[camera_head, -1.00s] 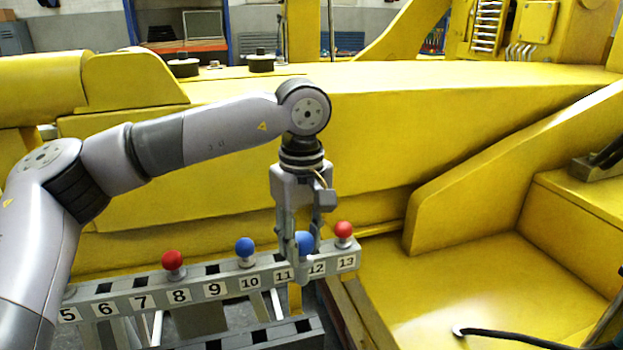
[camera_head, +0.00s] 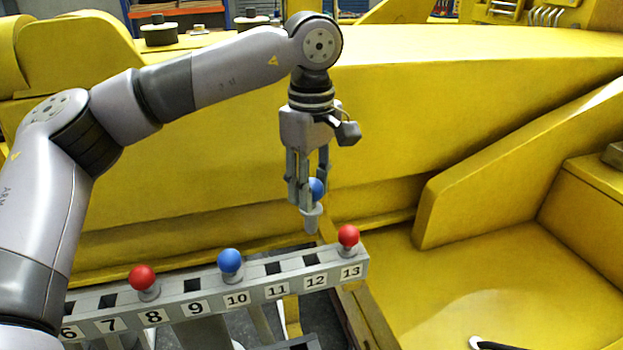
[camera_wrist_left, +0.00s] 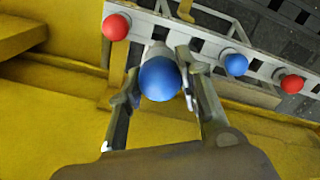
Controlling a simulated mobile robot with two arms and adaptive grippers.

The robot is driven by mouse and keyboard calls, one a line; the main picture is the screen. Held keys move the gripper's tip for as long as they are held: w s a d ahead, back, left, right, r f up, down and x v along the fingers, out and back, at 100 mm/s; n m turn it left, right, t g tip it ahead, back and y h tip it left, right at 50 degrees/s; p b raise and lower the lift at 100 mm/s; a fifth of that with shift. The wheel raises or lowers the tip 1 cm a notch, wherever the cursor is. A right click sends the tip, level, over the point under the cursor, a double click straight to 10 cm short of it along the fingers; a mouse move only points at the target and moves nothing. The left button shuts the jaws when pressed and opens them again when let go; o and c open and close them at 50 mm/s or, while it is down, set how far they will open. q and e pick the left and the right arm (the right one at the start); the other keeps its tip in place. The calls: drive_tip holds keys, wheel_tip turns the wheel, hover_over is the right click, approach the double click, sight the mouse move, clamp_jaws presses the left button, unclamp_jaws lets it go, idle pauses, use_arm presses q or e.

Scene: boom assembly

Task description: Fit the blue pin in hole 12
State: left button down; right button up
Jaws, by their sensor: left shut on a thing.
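My left gripper (camera_head: 308,200) is shut on a blue-headed pin (camera_head: 311,217). It holds the pin upright above the rack's back edge, near the empty slot over label 12 (camera_head: 310,259). The pin's grey lower end is clear of the rack in the head view. In the left wrist view the blue ball head (camera_wrist_left: 160,79) sits between the two fingers, and its lower part is mostly hidden behind the head. The numbered grey rack (camera_head: 333,278) has another empty slot at 11. My right gripper is not in view.
Red pins stand at 13 (camera_head: 348,239) and 8 (camera_head: 142,281), and another blue pin stands at 10 (camera_head: 230,263). Slots 7 and 9 look empty. A large yellow boom (camera_head: 450,110) lies behind the rack, with yellow structure to the right.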

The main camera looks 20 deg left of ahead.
sight(311, 215)
use_arm(q)
drive_tip(key=shift+s+f+b, duration=0.25)
drive_tip(key=shift+f+b, duration=0.4)
drive_tip(key=shift+f, duration=0.3)
drive_tip(key=shift+w+f+b, duration=0.15)
drive_tip(key=shift+f+b, duration=0.2)
drive_tip(key=shift+f, duration=0.25)
drive_tip(key=shift+w+f+b, duration=0.15)
drive_tip(key=shift+f+b, duration=0.2)
drive_tip(key=shift+f, duration=0.5)
drive_tip(key=shift+s+f+b, duration=0.15)
drive_tip(key=shift+f+b, duration=0.1)
drive_tip(key=shift+b, duration=0.15)
drive_tip(key=shift+f, duration=0.35)
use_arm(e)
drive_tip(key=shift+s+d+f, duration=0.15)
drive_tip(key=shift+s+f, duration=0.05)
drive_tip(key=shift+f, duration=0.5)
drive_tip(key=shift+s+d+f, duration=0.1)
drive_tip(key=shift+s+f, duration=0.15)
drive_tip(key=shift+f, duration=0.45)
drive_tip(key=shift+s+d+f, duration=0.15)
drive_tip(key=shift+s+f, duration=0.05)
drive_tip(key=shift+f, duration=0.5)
use_arm(q)
drive_tip(key=shift+f+b, duration=0.2)
drive_tip(key=shift+b, duration=0.2)
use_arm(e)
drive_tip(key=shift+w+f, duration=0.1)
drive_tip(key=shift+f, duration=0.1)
